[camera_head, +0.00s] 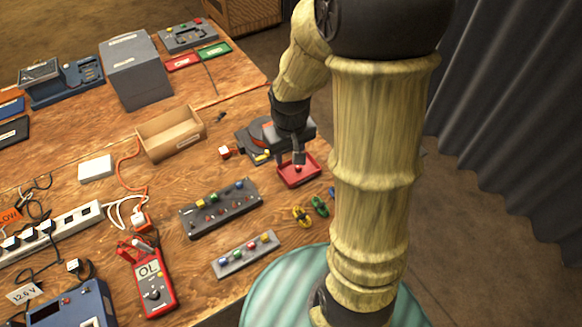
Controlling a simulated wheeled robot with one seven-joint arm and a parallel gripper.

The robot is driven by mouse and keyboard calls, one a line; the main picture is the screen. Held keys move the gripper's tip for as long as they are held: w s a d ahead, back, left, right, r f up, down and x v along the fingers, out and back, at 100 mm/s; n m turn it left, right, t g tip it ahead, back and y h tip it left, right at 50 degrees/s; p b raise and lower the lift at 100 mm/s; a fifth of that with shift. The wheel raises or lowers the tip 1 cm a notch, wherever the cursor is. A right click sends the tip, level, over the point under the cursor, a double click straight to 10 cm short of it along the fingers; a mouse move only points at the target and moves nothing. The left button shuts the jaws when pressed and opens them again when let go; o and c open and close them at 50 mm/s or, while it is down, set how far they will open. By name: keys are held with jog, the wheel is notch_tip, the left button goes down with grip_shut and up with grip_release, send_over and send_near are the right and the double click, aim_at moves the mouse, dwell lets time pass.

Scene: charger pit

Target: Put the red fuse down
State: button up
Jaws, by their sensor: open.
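My gripper (298,160) points down over a small red tray (311,174) at the right part of the wooden table. Its jaws are open and its fingertips are at or just above the tray's inside. A small red piece, likely the red fuse (298,168), shows in the tray by the fingertips. It is too small and too close in colour to the tray to be sure of its outline. My arm covers the table's right edge.
Behind the gripper is a dark grey device (257,137) with red parts. A black fuse panel (221,210) and a grey strip (246,255) lie in front. Yellow and green clips (310,210) lie near the tray. A wooden box (172,134) stands left; a red meter (151,285) is nearer.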

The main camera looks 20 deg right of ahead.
jog(key=s+a+r+m+t, duration=0.1)
jog(key=s+a+r, duration=0.1)
jog(key=s, duration=0.5)
jog(key=shift+a+r, duration=0.2)
jog(key=shift+r, duration=0.05)
